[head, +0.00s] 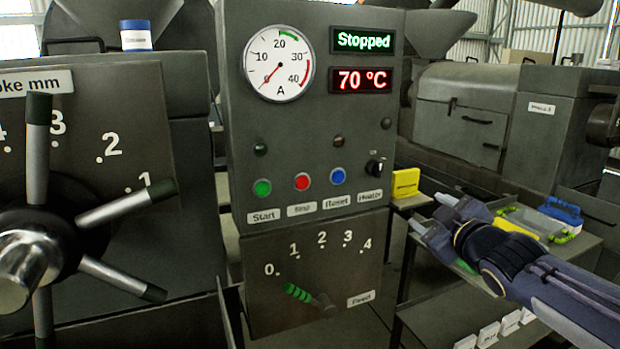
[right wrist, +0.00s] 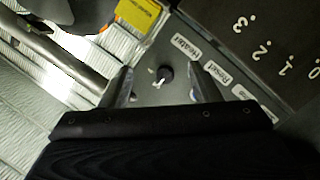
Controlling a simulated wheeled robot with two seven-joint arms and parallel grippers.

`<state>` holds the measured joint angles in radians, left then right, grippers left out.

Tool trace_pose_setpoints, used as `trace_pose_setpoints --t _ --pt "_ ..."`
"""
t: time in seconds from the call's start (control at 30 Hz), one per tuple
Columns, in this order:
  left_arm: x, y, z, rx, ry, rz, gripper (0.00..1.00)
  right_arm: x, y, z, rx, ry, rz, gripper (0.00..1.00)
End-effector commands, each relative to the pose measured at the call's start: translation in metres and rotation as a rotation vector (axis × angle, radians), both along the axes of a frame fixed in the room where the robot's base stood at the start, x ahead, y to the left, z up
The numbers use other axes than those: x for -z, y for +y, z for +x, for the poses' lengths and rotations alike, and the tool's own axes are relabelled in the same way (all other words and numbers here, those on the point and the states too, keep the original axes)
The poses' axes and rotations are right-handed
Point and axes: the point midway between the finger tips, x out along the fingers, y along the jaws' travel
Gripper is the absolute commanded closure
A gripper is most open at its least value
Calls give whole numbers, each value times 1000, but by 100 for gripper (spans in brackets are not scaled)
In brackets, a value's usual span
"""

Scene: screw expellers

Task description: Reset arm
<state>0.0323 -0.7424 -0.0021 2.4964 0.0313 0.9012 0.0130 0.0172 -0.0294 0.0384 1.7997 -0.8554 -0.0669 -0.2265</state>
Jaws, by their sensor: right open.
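My right gripper (head: 432,222) is at the right of the head view, its arm coming in from the right. It is open and empty, in front of the shelf beside the control panel (head: 300,222). In the right wrist view its two fingers (right wrist: 165,88) stand apart, with the dark heater knob (right wrist: 166,73) showing between and beyond them. The heater knob (head: 375,166) also shows in the head view, up and left of the gripper, with clear space between. My left gripper does not show in either view.
The panel has green (head: 262,188), red (head: 302,182) and blue (head: 337,176) buttons. Its displays read "Stopped" and "70 °C". A feed lever with a green grip (head: 298,292) sits below. A spoked handwheel (head: 30,250) stands left. A yellow block (head: 405,183) and blue item (head: 560,210) are on the right shelf.

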Motion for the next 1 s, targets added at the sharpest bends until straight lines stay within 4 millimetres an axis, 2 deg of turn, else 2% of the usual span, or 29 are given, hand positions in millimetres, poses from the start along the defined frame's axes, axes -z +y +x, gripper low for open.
trace_pose_setpoints --t 0.03,0.1,0.17,0.2,0.27,0.3,0.4,0.5,0.6,0.7,1.0 --pt "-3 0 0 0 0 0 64 14 -13 -32 71 92 95 44" --pt "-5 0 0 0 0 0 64 46 -23 -74 162 238 236 44" --pt "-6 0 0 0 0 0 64 74 -24 -111 225 361 351 44" --pt "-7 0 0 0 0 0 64 92 -22 -136 261 440 425 44" --pt "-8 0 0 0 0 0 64 119 -14 -173 307 557 531 44" --pt "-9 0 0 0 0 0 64 136 -7 -196 331 632 598 44" --pt "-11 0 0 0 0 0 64 170 14 -248 371 800 737 44" --pt "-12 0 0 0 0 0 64 194 36 -287 390 932 841 44" --pt "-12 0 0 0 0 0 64 207 51 -312 397 1019 905 44" --pt "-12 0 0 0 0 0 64 213 58 -323 397 1061 933 44" --pt "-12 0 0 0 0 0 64 214 60 -325 398 1069 937 44"
